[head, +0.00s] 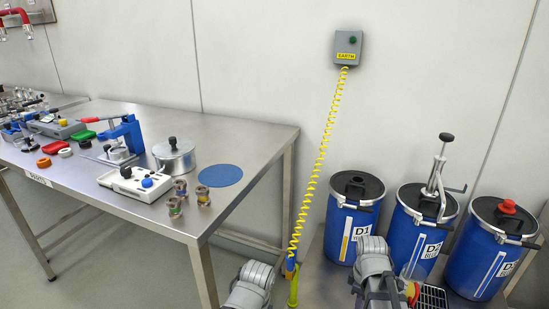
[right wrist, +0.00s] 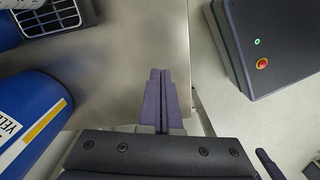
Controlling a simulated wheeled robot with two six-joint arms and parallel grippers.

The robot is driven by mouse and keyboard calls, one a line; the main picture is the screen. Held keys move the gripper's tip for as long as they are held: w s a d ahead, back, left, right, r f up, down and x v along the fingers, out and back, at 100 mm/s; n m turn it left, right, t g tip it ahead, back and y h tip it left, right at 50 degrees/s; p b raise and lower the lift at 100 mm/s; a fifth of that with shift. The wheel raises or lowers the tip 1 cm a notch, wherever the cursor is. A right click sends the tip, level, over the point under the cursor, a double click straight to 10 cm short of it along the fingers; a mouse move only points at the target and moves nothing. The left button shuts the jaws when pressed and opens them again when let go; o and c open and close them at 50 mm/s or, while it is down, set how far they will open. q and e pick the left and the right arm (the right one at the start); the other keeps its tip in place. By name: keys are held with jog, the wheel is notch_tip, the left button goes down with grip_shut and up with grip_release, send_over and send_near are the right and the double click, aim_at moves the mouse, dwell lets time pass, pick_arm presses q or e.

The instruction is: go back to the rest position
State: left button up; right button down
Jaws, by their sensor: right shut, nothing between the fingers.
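My right gripper (right wrist: 160,72) is in the right wrist view, its two dark fingers pressed together with nothing between them. It hangs over a bare, smooth grey surface (right wrist: 135,40), apart from the blue drums at the left of that view. In the head view, a grey part of my right arm (head: 374,262) shows at the bottom, in front of the drums; its fingertips cannot be made out there. A grey part of my left arm (head: 250,288) shows at the bottom middle, but the left gripper's fingers are not in view.
Blue drums (head: 350,222) stand at the right, one with a hand pump (head: 437,175). A yellow coiled cord (head: 318,170) hangs from a grey wall box (head: 347,48) down to a yellow-green clamp (head: 292,280). A steel table (head: 245,140) with lab items fills the left.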

jog(key=s+a+m+h, duration=0.1)
jog(key=s+a+m, duration=0.25)
jog(key=a, duration=0.55)
jog(key=s+a+m, duration=0.3)
jog(key=s+a, duration=0.2)
jog(key=a, duration=0.4)
notch_tip(320, 180, up, 28)
jog(key=p, duration=2.7)
jog(key=shift+w+p, duration=0.4)
jog(key=shift+w, duration=0.05)
